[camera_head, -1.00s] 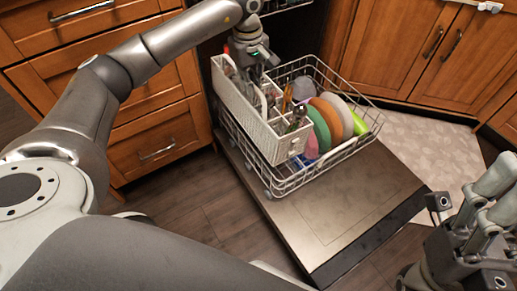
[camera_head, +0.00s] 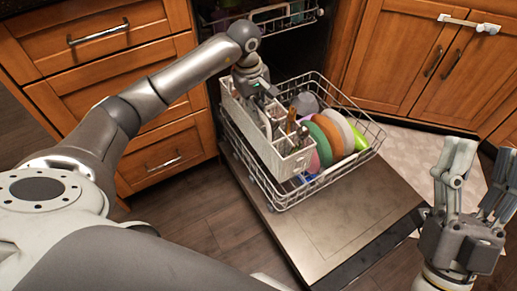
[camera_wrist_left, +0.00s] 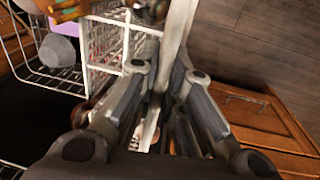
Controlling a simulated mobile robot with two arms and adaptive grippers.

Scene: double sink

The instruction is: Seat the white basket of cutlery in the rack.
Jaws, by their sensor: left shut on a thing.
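The white basket (camera_head: 262,136) holds cutlery and sits at the left side of the wire dish rack (camera_head: 350,163), with rack wires showing in front of its lower left side. I cannot tell whether its base touches the rack floor. My left gripper (camera_head: 264,94) is over the basket's far end and shut on it. In the left wrist view, my left gripper (camera_wrist_left: 160,85) closes around a pale upright part of the basket, whose lattice wall (camera_wrist_left: 100,42) shows beside the fingers. My right gripper (camera_head: 483,165) is open and empty at the right, away from the rack.
Several plates (camera_head: 336,134) stand in the rack to the right of the basket, with a grey bowl (camera_head: 305,104) behind. The rack rests on the open dishwasher door (camera_head: 335,225). An upper rack (camera_head: 285,18) is behind. Wooden drawers (camera_head: 150,100) stand close on the left.

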